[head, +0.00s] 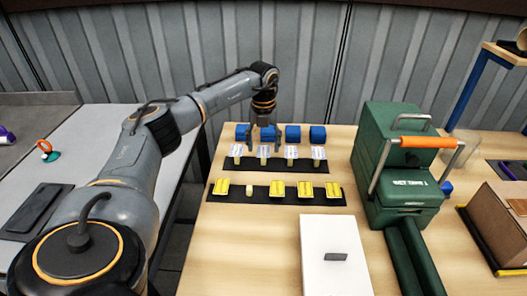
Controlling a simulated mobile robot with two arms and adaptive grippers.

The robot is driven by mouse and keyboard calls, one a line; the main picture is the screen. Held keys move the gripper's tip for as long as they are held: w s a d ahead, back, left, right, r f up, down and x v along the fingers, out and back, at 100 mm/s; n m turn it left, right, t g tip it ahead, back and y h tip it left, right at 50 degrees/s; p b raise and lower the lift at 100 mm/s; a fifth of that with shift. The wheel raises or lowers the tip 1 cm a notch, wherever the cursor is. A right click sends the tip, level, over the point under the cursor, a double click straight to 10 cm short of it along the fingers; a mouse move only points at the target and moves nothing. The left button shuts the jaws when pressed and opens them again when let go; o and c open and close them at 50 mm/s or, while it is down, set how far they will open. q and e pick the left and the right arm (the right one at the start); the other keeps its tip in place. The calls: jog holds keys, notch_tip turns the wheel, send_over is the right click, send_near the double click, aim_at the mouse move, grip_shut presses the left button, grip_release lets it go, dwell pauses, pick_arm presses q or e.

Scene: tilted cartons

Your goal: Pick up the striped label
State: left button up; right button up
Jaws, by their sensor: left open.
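A back row of small white labels with fine dark markings (291,152) stands on short yellowish holders on a black strip (253,168). A front row of yellow labels (305,188) stands on a second black strip (320,200). The labels are too small to tell for certain which one is the striped label. My left gripper (263,145) points down at the back row, open, with its fingers apart near the second white label (264,152). I cannot tell if it touches that label. My right gripper is out of view.
Blue blocks (293,132) stand behind the labels. One front holder (250,191) is bare. A white box (334,262) and a green case with an orange handle (385,150) stand to the right. Bare wood lies left of the white box.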

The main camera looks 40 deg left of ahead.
pick_arm(q)
jog(key=shift+f, duration=0.25)
dwell(0.3)
jog(key=shift+c, duration=0.2)
jog(key=c, duration=0.7)
